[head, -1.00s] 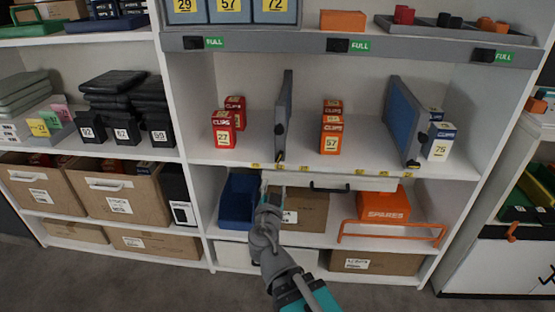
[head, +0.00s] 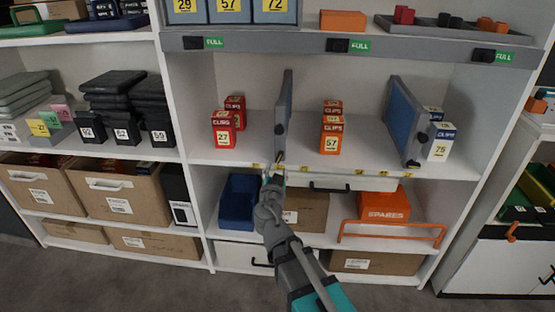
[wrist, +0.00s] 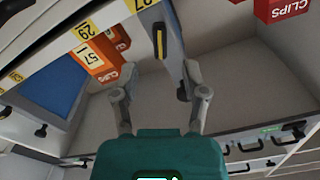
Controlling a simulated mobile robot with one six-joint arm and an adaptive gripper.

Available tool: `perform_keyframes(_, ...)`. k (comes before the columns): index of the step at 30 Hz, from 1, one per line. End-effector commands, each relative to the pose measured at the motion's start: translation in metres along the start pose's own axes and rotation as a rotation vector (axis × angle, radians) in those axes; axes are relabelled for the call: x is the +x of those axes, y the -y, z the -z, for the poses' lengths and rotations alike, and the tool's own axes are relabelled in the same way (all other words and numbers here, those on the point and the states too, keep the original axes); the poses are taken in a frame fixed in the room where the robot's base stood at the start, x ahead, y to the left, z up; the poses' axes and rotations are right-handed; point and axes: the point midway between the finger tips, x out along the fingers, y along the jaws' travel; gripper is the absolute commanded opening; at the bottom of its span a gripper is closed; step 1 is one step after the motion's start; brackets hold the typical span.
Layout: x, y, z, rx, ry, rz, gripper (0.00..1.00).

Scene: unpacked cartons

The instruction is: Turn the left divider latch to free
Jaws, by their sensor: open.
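The left divider (head: 285,110) is an upright grey-blue panel on the middle shelf, between two groups of clips boxes. A dark latch (head: 279,157) sits low on its front edge; in the wrist view the latch (wrist: 160,45) is a black lever with a yellow stripe. A separate black knob shows on the divider's side in the wrist view (wrist: 183,91). My gripper (head: 272,177) is just below the shelf's front edge, under the latch. In the wrist view my gripper (wrist: 160,94) is open, its fingers apart with nothing between them.
Red clips boxes (head: 224,130) stand left of the divider and orange ones (head: 331,138) right of it. A second divider (head: 404,120) stands farther right. Below are a blue bin (head: 238,202), a white drawer (head: 345,182) with a dark handle and an orange spares box (head: 380,205).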

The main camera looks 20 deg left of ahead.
Motion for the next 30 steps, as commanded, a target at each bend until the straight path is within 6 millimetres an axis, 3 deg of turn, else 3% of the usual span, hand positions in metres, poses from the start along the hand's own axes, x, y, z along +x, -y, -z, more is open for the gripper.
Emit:
perform_keyframes(3,0.023,0.001,-0.001,0.000,0.000,0.000,0.57)
perform_keyframes(12,0.056,0.001,0.000,0.000,0.000,0.000,0.57)
perform_keyframes(26,0.063,0.000,0.000,0.000,0.000,0.000,0.57)
perform_keyframes(27,0.063,0.000,0.000,0.000,0.000,0.000,0.55)
perform_keyframes(30,0.063,0.000,0.000,0.000,0.000,0.000,0.37)
